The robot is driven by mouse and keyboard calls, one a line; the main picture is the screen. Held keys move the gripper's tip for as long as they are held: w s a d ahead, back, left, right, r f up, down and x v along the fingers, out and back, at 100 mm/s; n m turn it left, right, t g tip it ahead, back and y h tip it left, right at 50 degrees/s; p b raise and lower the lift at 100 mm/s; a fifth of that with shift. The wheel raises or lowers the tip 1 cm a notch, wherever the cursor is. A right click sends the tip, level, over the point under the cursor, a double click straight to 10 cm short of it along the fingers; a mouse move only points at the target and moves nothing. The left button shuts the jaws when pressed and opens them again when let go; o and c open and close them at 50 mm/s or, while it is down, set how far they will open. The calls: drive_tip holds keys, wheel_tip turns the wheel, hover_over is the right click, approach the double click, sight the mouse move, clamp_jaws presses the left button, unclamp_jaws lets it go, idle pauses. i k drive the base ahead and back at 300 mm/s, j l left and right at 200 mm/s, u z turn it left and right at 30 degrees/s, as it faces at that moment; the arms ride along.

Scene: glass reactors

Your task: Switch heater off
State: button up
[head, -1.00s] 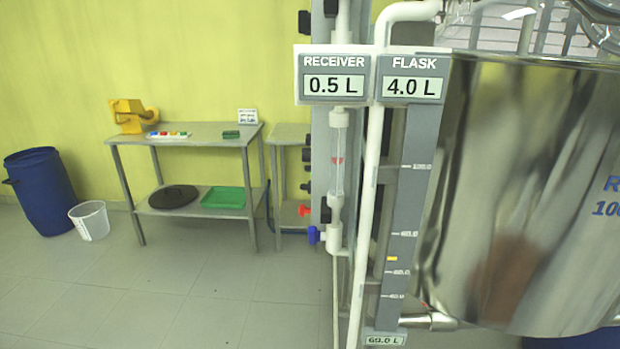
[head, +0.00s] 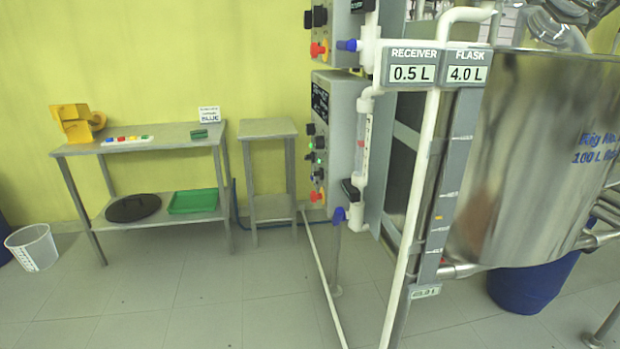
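The lower grey control box (head: 333,150) is mounted on the rig, seen at a steep angle. Its face carries black knobs, green lights (head: 310,143) and a red-and-yellow button (head: 317,197). An upper control box (head: 345,35) also has black knobs and a red-and-yellow button (head: 318,50). I cannot tell which control is the heater switch or read the panel labels. The steel reactor vessel (head: 530,150) stands right of the boxes. My gripper is not in view.
A steel table (head: 165,138) at left holds a yellow object (head: 76,122), small coloured blocks and a green item. A smaller table (head: 267,128) stands beside it. A white pipe (head: 325,280) slants to the floor. Open floor (head: 190,290) lies in front. A blue drum (head: 537,282) is under the vessel.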

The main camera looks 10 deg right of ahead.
sight(319, 173)
drive_tip(key=j, duration=0.3)
drive_tip(key=i+j, duration=0.75)
drive_tip(key=i+j+z, duration=0.15)
drive_tip(key=i+j, duration=1.3)
drive_tip(key=j, duration=0.15)
drive_tip(key=l+z, duration=0.05)
